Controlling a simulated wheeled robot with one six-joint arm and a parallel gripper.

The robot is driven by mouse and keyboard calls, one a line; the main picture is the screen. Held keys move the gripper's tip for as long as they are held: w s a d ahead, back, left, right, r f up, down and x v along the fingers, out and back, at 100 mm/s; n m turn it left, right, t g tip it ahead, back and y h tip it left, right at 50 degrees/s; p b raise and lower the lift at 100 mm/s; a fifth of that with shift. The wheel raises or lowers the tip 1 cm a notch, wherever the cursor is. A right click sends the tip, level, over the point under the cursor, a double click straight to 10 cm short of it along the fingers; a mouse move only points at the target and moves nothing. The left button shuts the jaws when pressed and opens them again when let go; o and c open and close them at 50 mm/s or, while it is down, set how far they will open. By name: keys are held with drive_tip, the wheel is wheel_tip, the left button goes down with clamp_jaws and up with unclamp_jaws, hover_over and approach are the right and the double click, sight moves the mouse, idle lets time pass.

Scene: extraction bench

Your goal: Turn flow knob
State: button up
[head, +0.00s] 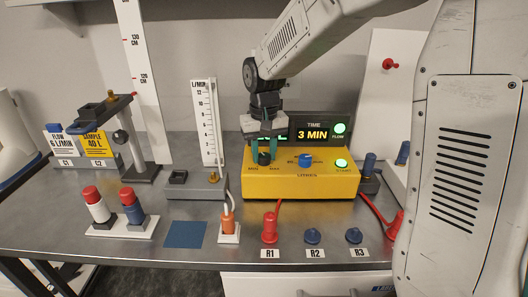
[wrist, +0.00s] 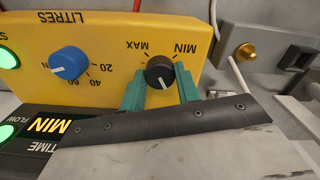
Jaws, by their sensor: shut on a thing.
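The black flow knob (head: 264,158) sits on the top of the yellow pump box (head: 300,189), between MIN and MAX marks. My gripper (head: 264,150) reaches down from above onto it. In the wrist view the knob (wrist: 160,72) stands between my two green fingers (wrist: 160,88), one on each side. The fingers are shut on it. Its white pointer line shows. The blue litres knob (head: 305,160) is to the right on the same box.
A display (head: 312,133) behind the box reads 3 MIN, with green lit FLOW and START buttons. A litres-per-minute flow meter (head: 209,122) stands left of the box. Red and blue stoppers (head: 269,228) stand along the front. A brass fitting (wrist: 246,52) is close by in the wrist view.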

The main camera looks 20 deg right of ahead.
sight(265, 155)
drive_tip(key=shift+m, duration=0.4)
drive_tip(key=o, duration=1)
wheel_tip(265, 155, up, 8)
drive_tip(key=shift+f, duration=0.1)
